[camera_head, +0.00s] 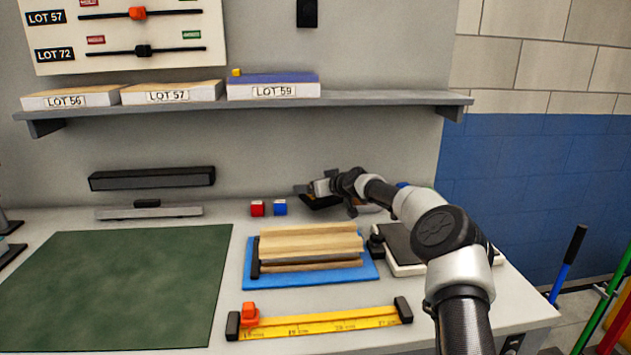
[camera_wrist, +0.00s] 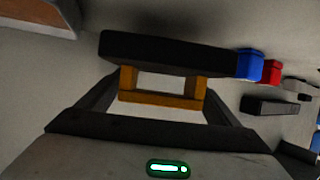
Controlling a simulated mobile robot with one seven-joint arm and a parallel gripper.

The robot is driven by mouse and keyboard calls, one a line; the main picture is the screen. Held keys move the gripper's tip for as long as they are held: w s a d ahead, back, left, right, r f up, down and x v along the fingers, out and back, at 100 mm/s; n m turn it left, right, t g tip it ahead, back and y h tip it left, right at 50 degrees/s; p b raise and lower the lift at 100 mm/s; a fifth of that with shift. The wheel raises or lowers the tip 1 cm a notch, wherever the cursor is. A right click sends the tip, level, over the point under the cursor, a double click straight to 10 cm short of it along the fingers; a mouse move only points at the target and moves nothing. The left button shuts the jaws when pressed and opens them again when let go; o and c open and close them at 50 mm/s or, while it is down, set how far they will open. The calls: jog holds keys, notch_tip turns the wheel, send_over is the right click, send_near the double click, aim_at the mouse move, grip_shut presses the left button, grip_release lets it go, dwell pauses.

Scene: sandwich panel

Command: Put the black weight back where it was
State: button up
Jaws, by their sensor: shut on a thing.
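The black weight (camera_wrist: 165,52) is a long dark bar with an orange handle (camera_wrist: 160,98) in the wrist view. My gripper (camera_wrist: 163,88) is shut on it by the handle. In the head view, my gripper (camera_head: 326,187) is at the back of the bench, right of the blue cube, and the weight (camera_head: 318,203) shows as a dark shape beneath it, partly hidden by my arm. I cannot tell whether the weight touches the bench.
A red cube (camera_head: 257,208) and a blue cube (camera_head: 280,208) stand just left of my gripper. A blue tray (camera_head: 290,280) with stacked boards lies in front. A white-edged dark pad (camera_head: 402,268) is at right. The green mat (camera_head: 120,285) is clear. A shelf (camera_head: 370,98) hangs behind.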

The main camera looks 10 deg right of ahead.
aim_at(315, 204)
jog(key=shift+w+f, duration=0.15)
jog(key=shift+f, duration=0.35)
jog(key=shift+w+f, duration=0.15)
jog(key=shift+f, duration=0.35)
jog(key=shift+f, duration=0.1)
jog(key=o, duration=2)
jog(key=shift+s+f+b, duration=0.15)
jog(key=shift+f+b, duration=0.1)
jog(key=shift+b, duration=0.05)
jog(key=shift+r, duration=0.1)
jog(key=p+v, duration=0.1)
jog(key=v, duration=1.1)
